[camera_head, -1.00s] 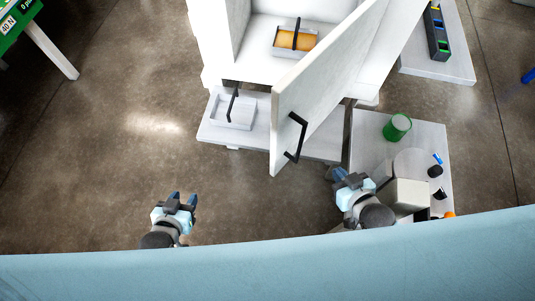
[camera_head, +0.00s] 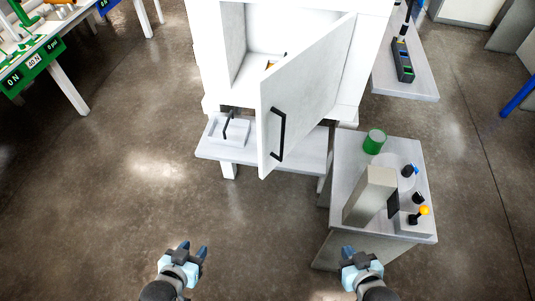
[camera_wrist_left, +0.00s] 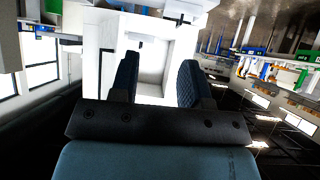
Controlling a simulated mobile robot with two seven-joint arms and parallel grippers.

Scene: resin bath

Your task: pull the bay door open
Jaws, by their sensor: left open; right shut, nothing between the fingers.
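The white bay door (camera_head: 300,95) stands swung partly open on the white cabinet (camera_head: 225,70), hinged at its right side, and its free edge points towards me. A black bar handle (camera_head: 278,134) is on its outer face. My left gripper (camera_head: 192,250) is open and empty, low in the head view, well short of the door. In the left wrist view its two dark fingers (camera_wrist_left: 160,80) are spread before a white box-like opening. My right gripper (camera_head: 357,252) is shut and empty, at the lower right. Neither gripper touches the door or handle.
A small tray with a black handle (camera_head: 226,128) sits on the low white shelf (camera_head: 230,153) under the cabinet. A grey table (camera_head: 350,160) with a green cup (camera_head: 374,141) and a beige box stands to the right, near my right gripper. The floor before the cabinet is clear.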

